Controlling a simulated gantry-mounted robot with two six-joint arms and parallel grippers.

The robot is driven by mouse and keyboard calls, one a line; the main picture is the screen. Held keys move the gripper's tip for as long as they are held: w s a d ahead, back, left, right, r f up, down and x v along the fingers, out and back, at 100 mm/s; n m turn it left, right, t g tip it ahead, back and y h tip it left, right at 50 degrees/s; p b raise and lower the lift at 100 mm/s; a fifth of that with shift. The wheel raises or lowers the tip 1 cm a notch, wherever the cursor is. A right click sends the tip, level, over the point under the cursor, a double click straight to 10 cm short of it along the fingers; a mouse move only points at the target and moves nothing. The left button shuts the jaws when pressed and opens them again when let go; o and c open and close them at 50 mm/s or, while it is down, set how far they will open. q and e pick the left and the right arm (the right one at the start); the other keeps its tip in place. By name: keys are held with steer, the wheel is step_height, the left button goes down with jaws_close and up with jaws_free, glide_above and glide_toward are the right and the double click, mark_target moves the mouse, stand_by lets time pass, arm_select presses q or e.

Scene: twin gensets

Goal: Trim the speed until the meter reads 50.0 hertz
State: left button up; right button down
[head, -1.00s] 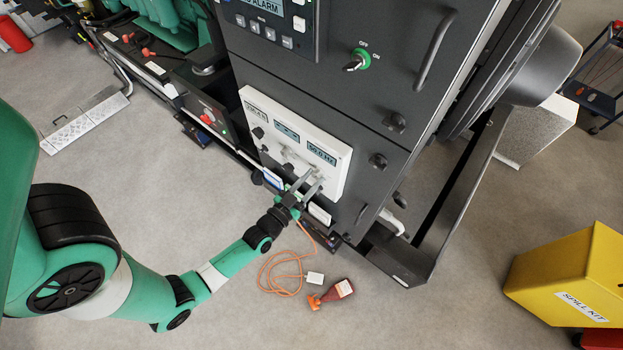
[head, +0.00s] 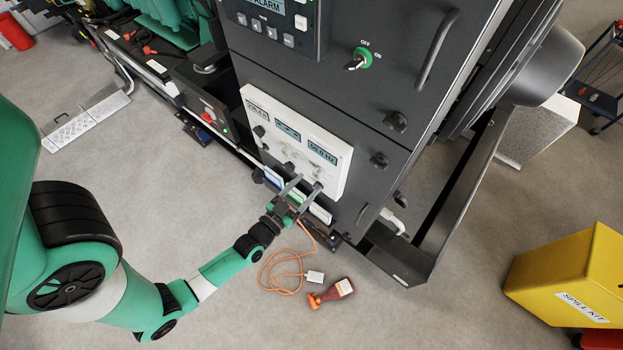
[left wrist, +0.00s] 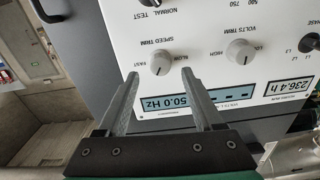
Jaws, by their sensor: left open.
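The white meter panel (head: 250,92) is on the front of the dark cabinet. Its frequency meter (head: 322,152) reads 50.0 Hz in the head view; the same display (left wrist: 165,104) shows in the left wrist view, partly behind a finger. The grey speed trim knob (left wrist: 161,62) stands just beyond my left fingertips in the left wrist view. My left gripper (head: 305,184) is open and empty in front of the panel's lower edge; its spread fingers (left wrist: 160,73) appear clear of the knob. My right gripper is not in view.
The volts trim knob (left wrist: 239,50) sits beside the speed knob. An orange cable (head: 272,270) and a red bottle (head: 332,292) lie on the floor below. A yellow spill kit bin (head: 570,275) stands at right. Open floor lies between.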

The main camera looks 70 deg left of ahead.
arm_select(q)
steer(key=v, duration=0.8)
steer(key=shift+s, duration=0.15)
